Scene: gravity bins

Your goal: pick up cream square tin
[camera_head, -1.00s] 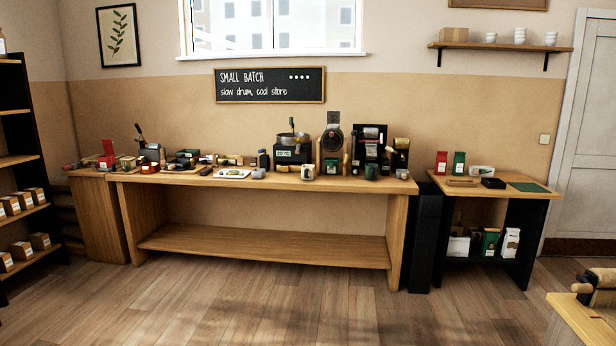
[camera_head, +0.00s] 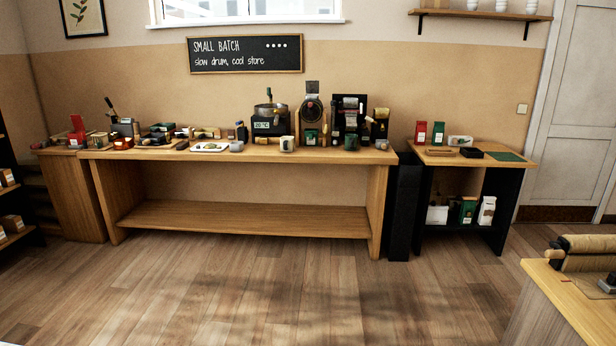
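I cannot make out a cream square tin for sure; the items on the counters are small at this distance. A long wooden workbench (camera_head: 236,156) stands against the back wall with many small items on its top. A white tray (camera_head: 210,147) with small things on it lies left of its middle. Neither of my grippers shows.
Black and steel machines (camera_head: 270,122) stand at the workbench's back. A dark shelf unit (camera_head: 12,215) is at the left edge. Another wooden counter (camera_head: 570,295) with a roll on it juts in at lower right. The wooden floor (camera_head: 250,290) between is clear.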

